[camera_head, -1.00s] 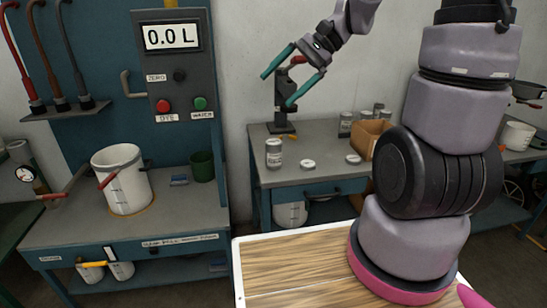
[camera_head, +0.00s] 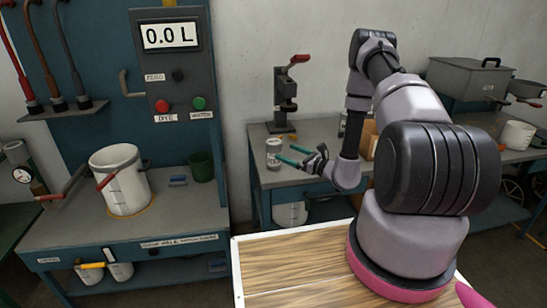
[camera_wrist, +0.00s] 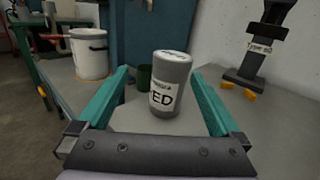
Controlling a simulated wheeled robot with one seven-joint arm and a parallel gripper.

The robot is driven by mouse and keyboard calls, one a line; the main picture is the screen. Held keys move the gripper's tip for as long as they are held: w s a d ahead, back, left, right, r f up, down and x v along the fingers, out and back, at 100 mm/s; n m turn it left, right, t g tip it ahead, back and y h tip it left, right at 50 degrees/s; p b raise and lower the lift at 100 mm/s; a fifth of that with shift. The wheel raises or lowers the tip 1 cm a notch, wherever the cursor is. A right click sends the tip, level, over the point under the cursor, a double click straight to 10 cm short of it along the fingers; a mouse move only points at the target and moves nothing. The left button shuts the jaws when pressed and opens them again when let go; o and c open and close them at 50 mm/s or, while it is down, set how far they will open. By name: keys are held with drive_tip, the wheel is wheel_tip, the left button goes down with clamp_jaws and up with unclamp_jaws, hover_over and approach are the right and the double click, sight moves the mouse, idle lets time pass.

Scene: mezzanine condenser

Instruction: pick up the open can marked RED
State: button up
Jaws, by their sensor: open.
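A grey can (camera_head: 273,153) with a pale label stands upright near the left end of the grey bench. In the wrist view the can (camera_wrist: 172,82) is close ahead, and the letters "ED" show on its label; the rest of the word is turned out of sight. In the wrist view the fingers lie on either side of the can, with a gap on each side.
A black press with a red handle (camera_head: 285,95) stands behind the can. A cardboard box (camera_head: 368,138) is on the bench to the right, partly behind my arm. A white bucket (camera_head: 121,180) and a dark green cup (camera_head: 201,166) stand on the left bench.

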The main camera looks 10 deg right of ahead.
sight(273, 152)
drive_tip(key=f, duration=0.1)
drive_tip(key=d+f+m+h, duration=0.1)
drive_tip(key=f+t, duration=0.1)
drive_tip(key=shift+s+d+f+m+h, duration=0.15)
drive_tip(key=shift+d+f+m+h, duration=0.1)
drive_tip(key=shift+f+m+h, duration=0.05)
drive_tip(key=shift+w+a+f, duration=0.15)
drive_tip(key=shift+w+f, duration=0.05)
drive_tip(key=shift+w, duration=0.1)
drive_tip(key=x, duration=1)
drive_tip(key=shift+f, duration=0.1)
clamp_jaws()
